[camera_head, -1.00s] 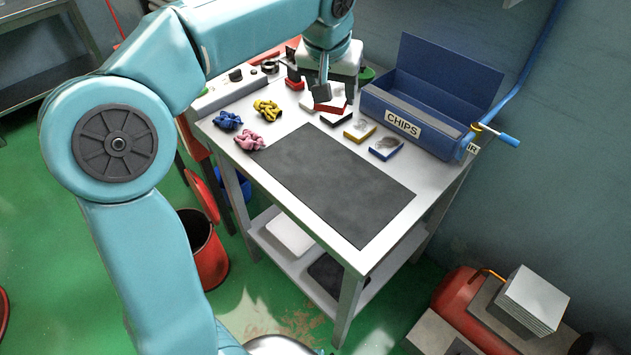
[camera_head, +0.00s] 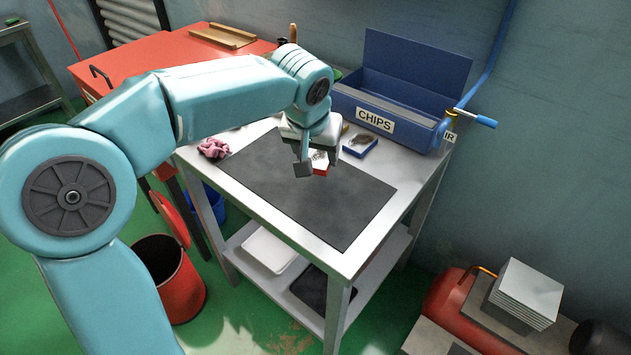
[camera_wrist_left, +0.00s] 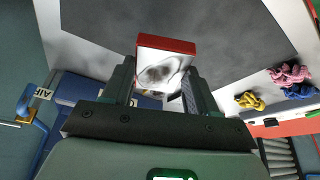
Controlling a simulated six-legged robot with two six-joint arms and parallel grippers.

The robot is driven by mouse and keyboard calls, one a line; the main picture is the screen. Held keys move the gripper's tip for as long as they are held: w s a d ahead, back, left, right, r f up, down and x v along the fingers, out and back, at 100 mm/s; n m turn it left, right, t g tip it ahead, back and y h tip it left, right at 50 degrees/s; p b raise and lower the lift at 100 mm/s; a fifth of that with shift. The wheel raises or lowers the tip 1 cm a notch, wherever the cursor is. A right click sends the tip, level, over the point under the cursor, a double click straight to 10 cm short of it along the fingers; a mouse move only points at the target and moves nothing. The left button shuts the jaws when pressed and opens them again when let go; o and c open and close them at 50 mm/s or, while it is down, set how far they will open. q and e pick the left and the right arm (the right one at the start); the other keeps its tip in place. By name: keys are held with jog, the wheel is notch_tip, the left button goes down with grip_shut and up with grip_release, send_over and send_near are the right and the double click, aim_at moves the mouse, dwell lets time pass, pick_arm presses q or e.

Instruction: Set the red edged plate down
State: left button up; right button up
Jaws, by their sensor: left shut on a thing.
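The red edged plate (camera_head: 320,163) is in the jaws of my left gripper (camera_head: 311,167), over the dark mat (camera_head: 300,205) on the cart top. In the left wrist view the plate (camera_wrist_left: 165,62) shows its red edge and a pale face with a dark grey smudge, between the two fingers of my left gripper (camera_wrist_left: 160,85). The gripper is shut on it. The mat (camera_wrist_left: 240,35) lies beyond the plate there. I cannot tell the gap between plate and mat. My right gripper is not in view.
A blue CHIPS bin (camera_head: 400,100) stands at the cart's back right, with a blue edged plate (camera_head: 360,145) in front of it. Pink (camera_wrist_left: 290,74) and yellow (camera_wrist_left: 249,100) knotted cloths lie beside the mat. The mat's front part is clear.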

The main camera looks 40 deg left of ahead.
aim_at(318, 184)
pick_arm(q)
notch_tip(318, 184, down, 7)
jog(key=shift+a+r+b, duration=0.1)
jog(key=shift+b, duration=0.5)
jog(key=shift+r, duration=0.1)
jog(key=shift+f, duration=0.25)
jog(key=o, duration=1.5)
jog(key=shift+s, duration=0.1)
jog(key=shift+r, duration=0.45)
jog(key=p+v, duration=0.2)
jog(key=v, duration=0.9)
jog(key=shift+s+r, duration=0.2)
